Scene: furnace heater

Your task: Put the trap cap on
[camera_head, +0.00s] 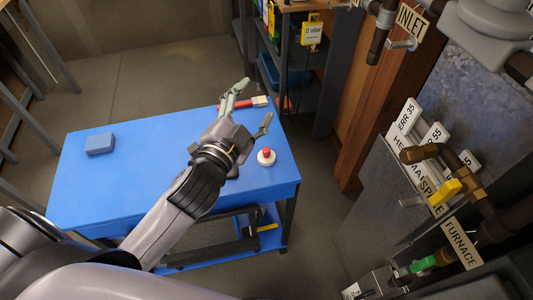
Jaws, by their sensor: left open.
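My left gripper (256,102) reaches over the far right part of the blue table. Its fingers are spread wide and nothing shows held between them. A small round white piece with a red top (266,157) sits on the table, just below the gripper in the picture and apart from it. I cannot tell whether it is the trap cap; nothing else in view is clearly that cap. Brown piping with brass-coloured fittings (415,154) runs at the right by the furnace. The pipe's open end for a cap cannot be made out. My right gripper is not in view.
A red-handled brush (260,101) lies at the blue table's (130,185) far edge, partly behind the gripper. A blue-grey block (99,143) rests at the left. A yellow valve handle (445,191) and a green one (422,264) are on the piping. Floor is clear between table and furnace.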

